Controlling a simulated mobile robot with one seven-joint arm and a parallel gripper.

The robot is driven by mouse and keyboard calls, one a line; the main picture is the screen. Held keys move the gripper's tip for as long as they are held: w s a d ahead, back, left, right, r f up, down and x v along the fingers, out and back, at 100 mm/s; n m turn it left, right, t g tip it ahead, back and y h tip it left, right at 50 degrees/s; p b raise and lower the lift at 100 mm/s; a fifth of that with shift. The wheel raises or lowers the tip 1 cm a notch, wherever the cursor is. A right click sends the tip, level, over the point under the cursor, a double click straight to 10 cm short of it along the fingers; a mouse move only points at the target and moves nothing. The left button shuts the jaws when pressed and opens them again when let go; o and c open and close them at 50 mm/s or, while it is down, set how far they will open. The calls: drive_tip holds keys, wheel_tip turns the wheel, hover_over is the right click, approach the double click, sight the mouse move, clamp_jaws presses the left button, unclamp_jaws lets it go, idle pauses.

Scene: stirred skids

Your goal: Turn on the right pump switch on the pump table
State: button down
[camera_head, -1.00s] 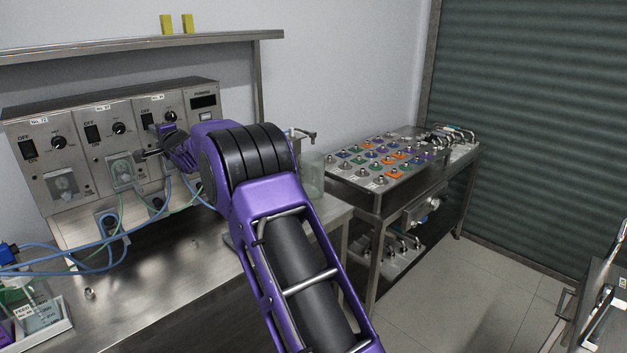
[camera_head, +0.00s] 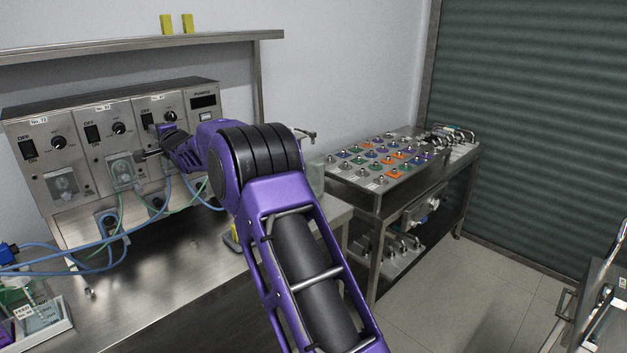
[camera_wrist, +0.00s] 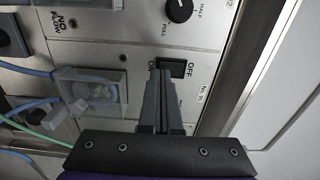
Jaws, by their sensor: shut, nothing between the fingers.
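The right pump panel (camera_head: 170,104) is the third of the pump panels in the row on the steel table (camera_head: 135,290). Its black rocker switch (camera_head: 147,120) sits left of its dial (camera_head: 170,116). In the wrist view the switch (camera_wrist: 175,66) shows between the words OFF and ON. My gripper (camera_wrist: 160,74) is shut and empty, its fingertips at the switch's ON side and hiding part of it. I cannot tell whether they touch it.
Blue and green tubes (camera_head: 110,245) hang from the pumps and run left across the table. A clear pump head (camera_wrist: 95,90) is beside my fingers. A steel shelf (camera_head: 130,42) runs above the panels. A bench with coloured knobs (camera_head: 375,200) stands to the right.

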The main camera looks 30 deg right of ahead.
drive_tip(key=shift+a, duration=0.1)
idle(0.3)
drive_tip(key=shift+w+a, duration=0.2)
drive_tip(key=shift+w, duration=0.4)
drive_tip(key=shift+s+d+r+b, duration=0.1)
drive_tip(key=shift+s+d+b, duration=0.1)
drive_tip(key=shift+s+b, duration=0.4)
drive_tip(key=shift+r, duration=0.1)
drive_tip(key=shift+r+p, duration=0.6)
drive_tip(key=shift+r, duration=0.8)
drive_tip(key=shift+d, duration=0.1)
